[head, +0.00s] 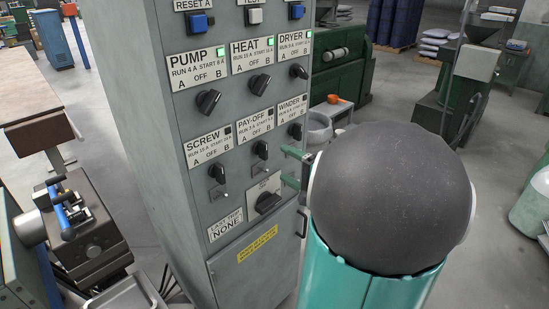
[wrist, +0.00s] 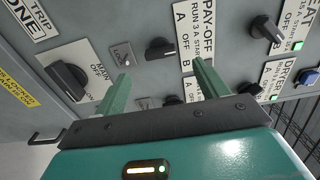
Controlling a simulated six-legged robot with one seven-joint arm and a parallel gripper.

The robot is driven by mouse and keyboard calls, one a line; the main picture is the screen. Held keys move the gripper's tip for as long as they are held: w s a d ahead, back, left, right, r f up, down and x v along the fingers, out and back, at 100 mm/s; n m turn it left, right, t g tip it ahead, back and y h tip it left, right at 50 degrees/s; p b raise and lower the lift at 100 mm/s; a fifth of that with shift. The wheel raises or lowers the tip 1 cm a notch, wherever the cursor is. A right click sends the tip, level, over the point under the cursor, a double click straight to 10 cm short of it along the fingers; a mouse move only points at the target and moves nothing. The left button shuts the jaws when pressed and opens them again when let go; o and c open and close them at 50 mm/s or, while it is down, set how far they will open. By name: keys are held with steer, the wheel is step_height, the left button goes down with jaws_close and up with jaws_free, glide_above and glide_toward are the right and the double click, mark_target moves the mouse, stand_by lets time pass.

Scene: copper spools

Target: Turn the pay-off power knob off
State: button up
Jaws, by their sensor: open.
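The pay-off knob (head: 260,150) is a black rotary knob on the grey cabinet, under the white PAY-OFF label (head: 255,124) marked A, OFF, B. In the wrist view the knob (wrist: 158,48) lies just beyond and between the fingertips, with the label (wrist: 195,35) beside it. I cannot tell exactly which mark its pointer faces. My gripper (wrist: 160,68) is open and empty, its two green fingers apart on either side of the knob, with no visible contact. In the head view my gripper (head: 289,167) shows right of the knob, mostly hidden behind my arm.
The screw knob (head: 217,173) and winder knob (head: 295,131) flank the pay-off knob. A LOCK keyswitch (wrist: 122,54) and the large MAIN knob (wrist: 68,82) are close to the fingers. A bench machine (head: 80,225) stands left of the cabinet; open floor lies right.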

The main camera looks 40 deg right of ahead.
steer(key=shift+s, duration=2.75)
steer(key=shift+w, duration=0.1)
